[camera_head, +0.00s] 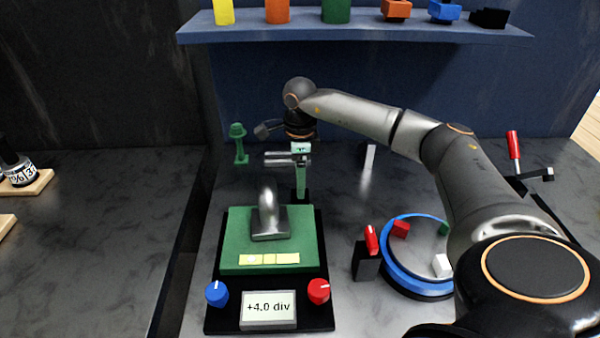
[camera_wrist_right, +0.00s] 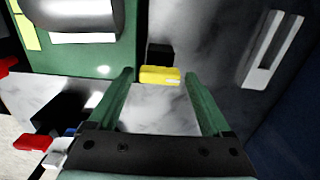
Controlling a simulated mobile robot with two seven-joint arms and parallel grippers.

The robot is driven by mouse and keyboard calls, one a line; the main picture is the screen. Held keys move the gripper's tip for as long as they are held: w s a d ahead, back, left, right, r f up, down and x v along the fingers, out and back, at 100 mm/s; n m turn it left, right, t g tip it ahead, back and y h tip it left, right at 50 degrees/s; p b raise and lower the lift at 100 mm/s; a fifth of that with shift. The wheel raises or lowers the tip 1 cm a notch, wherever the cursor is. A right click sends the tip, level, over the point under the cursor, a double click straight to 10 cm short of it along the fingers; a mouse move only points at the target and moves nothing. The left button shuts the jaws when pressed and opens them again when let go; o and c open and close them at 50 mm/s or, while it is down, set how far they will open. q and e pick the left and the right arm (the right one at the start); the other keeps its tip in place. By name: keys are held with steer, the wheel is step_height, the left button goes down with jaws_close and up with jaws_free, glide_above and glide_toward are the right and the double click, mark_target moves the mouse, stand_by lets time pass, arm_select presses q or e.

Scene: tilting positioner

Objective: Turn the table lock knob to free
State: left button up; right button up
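The tilting positioner has a green table (camera_head: 228,245) with a grey metal piece (camera_head: 270,222) on top. A blue knob (camera_head: 217,293) and a red knob (camera_head: 319,291) stand at its front, beside a display (camera_head: 268,308) reading "+4.0 div". In the right wrist view a yellow knob-like piece (camera_wrist_right: 160,76) with a black part sits beside the green table; I cannot tell its setting. No label shows which knob is the table lock. My right gripper (camera_head: 300,187) is behind the table. Its green fingers (camera_wrist_right: 159,82) are apart, with the yellow piece between their tips in the picture. My left gripper is not in view.
A red lever on a black block (camera_head: 367,262) and a blue-rimmed round tray (camera_head: 392,268) with small blocks stand to the right. A green post (camera_head: 239,145) stands behind left, a pale slotted bar (camera_head: 369,165) behind right. A blue shelf (camera_head: 350,33) runs across the back.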

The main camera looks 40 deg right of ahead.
steer(key=shift+o, duration=0.7)
step_height(320, 180, up, 12)
steer(key=shift+r+b, duration=0.25)
steer(key=shift+b, duration=0.15)
